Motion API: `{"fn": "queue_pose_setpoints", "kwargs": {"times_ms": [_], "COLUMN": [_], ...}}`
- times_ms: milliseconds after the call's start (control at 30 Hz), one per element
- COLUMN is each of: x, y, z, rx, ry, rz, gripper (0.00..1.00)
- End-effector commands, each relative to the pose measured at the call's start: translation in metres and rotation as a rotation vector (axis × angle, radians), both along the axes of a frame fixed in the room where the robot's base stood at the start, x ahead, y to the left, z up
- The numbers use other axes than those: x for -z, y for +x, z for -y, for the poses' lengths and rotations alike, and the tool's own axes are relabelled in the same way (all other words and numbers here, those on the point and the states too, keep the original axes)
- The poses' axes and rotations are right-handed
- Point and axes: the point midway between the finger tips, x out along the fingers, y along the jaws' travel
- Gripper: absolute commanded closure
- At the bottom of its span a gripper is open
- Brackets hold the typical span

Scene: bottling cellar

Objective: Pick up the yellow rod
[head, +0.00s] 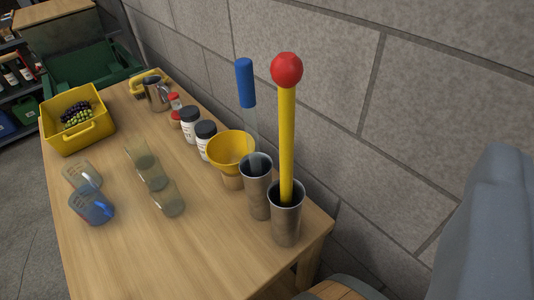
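The yellow rod (286,145) has a red ball on its top end. It stands nearly upright in a metal cup (286,222) near the table's right corner, and its lower end is hidden inside the cup. My gripper's fingertips do not show in the head view. A grey shape at the right edge looks like part of my own arm, apart from the rod.
A second metal cup (258,190) holds a clear rod with a blue handle (245,83), close beside the yellow rod. A yellow funnel (229,150), jars and glasses stand on the wooden table (220,245). A block wall (330,70) rises close behind.

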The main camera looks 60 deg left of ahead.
Motion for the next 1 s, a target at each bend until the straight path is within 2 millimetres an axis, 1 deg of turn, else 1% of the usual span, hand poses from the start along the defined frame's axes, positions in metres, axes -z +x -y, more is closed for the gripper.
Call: {"fn": "queue_pose_setpoints", "kwargs": {"times_ms": [33,133,200,300,400,533,633,767,1000], "x": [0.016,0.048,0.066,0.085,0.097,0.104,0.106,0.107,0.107], "y": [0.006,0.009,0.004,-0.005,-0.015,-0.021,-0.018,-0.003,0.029], "z": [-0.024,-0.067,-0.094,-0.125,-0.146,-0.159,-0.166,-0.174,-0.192], "rx": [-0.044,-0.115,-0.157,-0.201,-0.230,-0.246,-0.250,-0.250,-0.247], "ry": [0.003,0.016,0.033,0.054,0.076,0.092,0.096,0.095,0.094], "rz": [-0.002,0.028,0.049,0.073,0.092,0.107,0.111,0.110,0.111], "gripper": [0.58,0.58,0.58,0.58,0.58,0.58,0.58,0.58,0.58]}}
